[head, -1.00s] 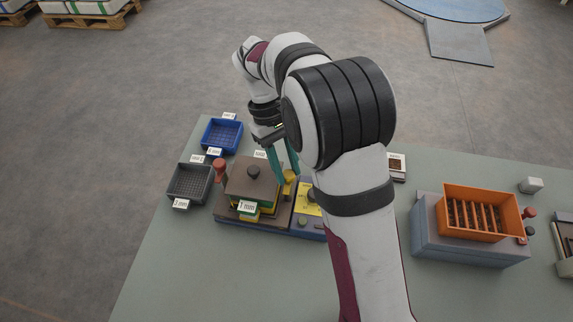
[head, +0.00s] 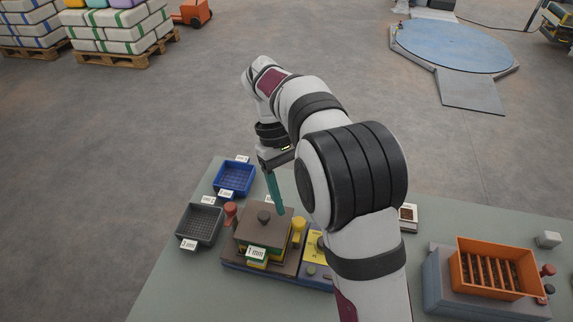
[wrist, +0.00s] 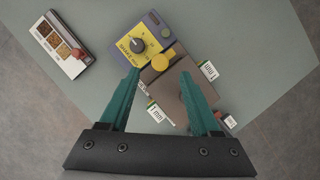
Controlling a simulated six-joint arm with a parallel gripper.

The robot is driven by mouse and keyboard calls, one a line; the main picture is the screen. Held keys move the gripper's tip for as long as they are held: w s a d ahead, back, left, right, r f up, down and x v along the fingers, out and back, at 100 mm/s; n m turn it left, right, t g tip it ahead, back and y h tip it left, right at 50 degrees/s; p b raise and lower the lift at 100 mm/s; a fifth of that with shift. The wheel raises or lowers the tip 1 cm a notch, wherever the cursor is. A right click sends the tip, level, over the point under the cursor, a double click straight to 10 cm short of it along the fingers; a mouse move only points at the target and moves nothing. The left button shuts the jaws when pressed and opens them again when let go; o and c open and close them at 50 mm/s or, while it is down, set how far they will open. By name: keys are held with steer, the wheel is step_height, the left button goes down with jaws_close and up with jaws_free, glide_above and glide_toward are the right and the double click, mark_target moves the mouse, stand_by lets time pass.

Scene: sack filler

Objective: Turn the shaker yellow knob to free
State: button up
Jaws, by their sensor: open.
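The yellow knob (head: 299,226) stands on the shaker (head: 240,266), at the right side of its sieve stack. The wrist view shows the knob (wrist: 163,62) from above, with a short arm to one side. My gripper (head: 279,212) is open and empty, its teal fingers pointing down near the stack's brown lid (head: 256,226). In the wrist view my gripper's fingertips (wrist: 160,73) lie either side of the knob in the picture, seemingly above it and not touching. The yellow control panel (wrist: 131,45) with a grey dial is beside it. Its lettering is too small to read.
A red knob (head: 230,213) stands left of the stack. Blue (head: 234,179) and dark grey (head: 200,222) sieve trays are further left. An orange tray (head: 493,268) sits on a grey box at right.

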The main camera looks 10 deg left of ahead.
steer(key=v, duration=1)
steer(key=shift+r, duration=0.3)
